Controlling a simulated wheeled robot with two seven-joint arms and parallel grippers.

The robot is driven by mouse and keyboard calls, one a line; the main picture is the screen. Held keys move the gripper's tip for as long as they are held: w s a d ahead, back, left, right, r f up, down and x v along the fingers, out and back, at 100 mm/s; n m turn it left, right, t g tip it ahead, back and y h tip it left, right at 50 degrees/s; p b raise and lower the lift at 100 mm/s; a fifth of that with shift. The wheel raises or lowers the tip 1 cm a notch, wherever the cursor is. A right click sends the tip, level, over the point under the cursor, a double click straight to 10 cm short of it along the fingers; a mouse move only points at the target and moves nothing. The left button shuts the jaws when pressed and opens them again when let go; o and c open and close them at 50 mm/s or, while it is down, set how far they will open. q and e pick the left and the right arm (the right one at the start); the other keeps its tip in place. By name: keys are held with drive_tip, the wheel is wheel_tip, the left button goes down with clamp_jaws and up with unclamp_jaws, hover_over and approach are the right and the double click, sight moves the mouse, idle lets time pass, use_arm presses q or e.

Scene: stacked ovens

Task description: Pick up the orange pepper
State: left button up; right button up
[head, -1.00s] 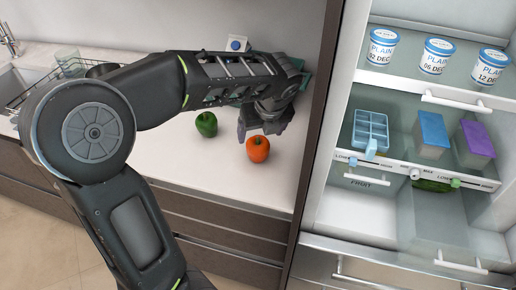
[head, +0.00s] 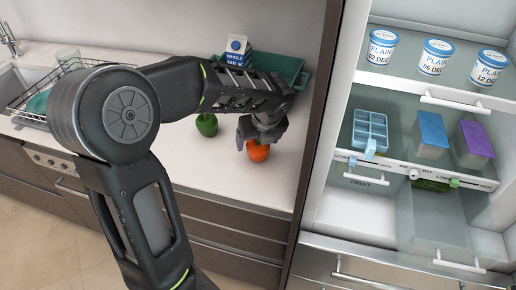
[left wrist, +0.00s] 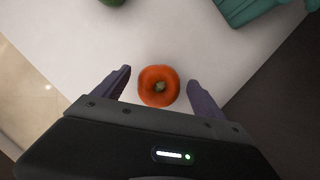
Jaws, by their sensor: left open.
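The orange pepper (head: 258,152) stands upright on the white counter, its top partly hidden by my left gripper (head: 254,137) in the head view. In the left wrist view the pepper (left wrist: 158,87) lies between the two open fingers of my left gripper (left wrist: 160,85), with its stem facing the camera. A gap shows on each side of the pepper, so the fingers do not touch it. My right gripper is not in view.
A green pepper (head: 207,124) stands left of the orange one. A milk carton (head: 236,48) and a green tray (head: 285,67) are behind. A dish rack (head: 30,103) is by the sink. The open fridge (head: 415,150) is at right. The counter's front (head: 220,180) is clear.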

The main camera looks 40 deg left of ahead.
use_arm(q)
drive_tip(key=c, duration=1.5)
drive_tip(key=shift+o, duration=0.2)
drive_tip(key=shift+r, duration=0.1)
wheel_tip(320, 180, up, 10)
drive_tip(key=shift+f, duration=0.1)
